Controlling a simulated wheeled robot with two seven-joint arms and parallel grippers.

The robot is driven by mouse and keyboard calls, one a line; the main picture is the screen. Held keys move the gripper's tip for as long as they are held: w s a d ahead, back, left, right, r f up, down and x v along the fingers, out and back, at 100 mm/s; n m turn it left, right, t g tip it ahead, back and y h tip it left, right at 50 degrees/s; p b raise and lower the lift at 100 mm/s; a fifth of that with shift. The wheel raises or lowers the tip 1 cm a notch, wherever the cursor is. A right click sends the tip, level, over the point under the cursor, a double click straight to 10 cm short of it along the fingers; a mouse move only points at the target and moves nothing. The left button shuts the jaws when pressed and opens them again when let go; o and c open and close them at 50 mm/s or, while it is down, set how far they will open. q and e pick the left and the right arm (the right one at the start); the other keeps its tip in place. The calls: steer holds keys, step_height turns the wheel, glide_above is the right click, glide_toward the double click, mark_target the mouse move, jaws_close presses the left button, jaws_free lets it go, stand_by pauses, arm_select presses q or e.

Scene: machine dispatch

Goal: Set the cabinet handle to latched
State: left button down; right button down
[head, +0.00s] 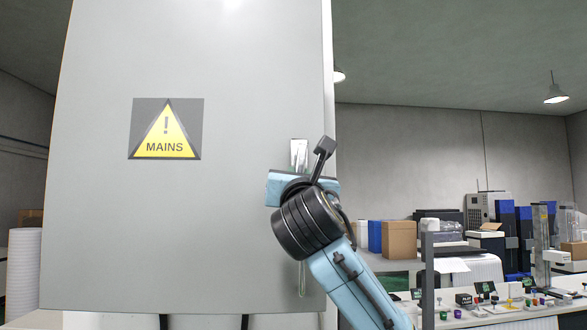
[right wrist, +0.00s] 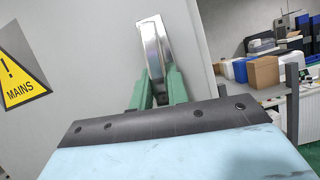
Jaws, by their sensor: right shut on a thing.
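The grey cabinet door (head: 100,230) with its yellow MAINS warning sign (head: 166,130) fills the left of the head view. A shiny metal handle (head: 299,153) stands near the door's right edge, its visible upper part roughly upright. My right gripper (head: 301,178) is at the handle, its fingers hidden behind my wrist in the head view. In the right wrist view, its green fingers (right wrist: 158,88) lie on both sides of the handle (right wrist: 152,48), shut on it. The handle's lower part is hidden. My left gripper is out of view.
A narrow pale loop (head: 301,278) shows on the door below my wrist. To the right, a bench (head: 500,318) holds several small coloured items, with cardboard boxes (head: 399,239) and blue cases behind. A grey post (head: 427,280) stands right of my arm.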

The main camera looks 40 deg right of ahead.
steer(key=shift+s+d+n+y+p, duration=0.15)
steer(key=shift+n+y+p, duration=0.1)
steer(key=shift+n, duration=0.3)
steer(key=shift+d+n+y+p, duration=0.15)
steer(key=shift+n+p, duration=0.05)
steer(key=shift+n, duration=0.35)
steer(key=shift+t, duration=0.3)
steer(key=c, duration=1.4)
jaws_free()
steer(key=shift+o, duration=0.2)
steer(key=b+v, duration=0.3)
steer(key=v, duration=1)
steer(key=shift+s, duration=0.25)
steer(key=shift+f, duration=0.15)
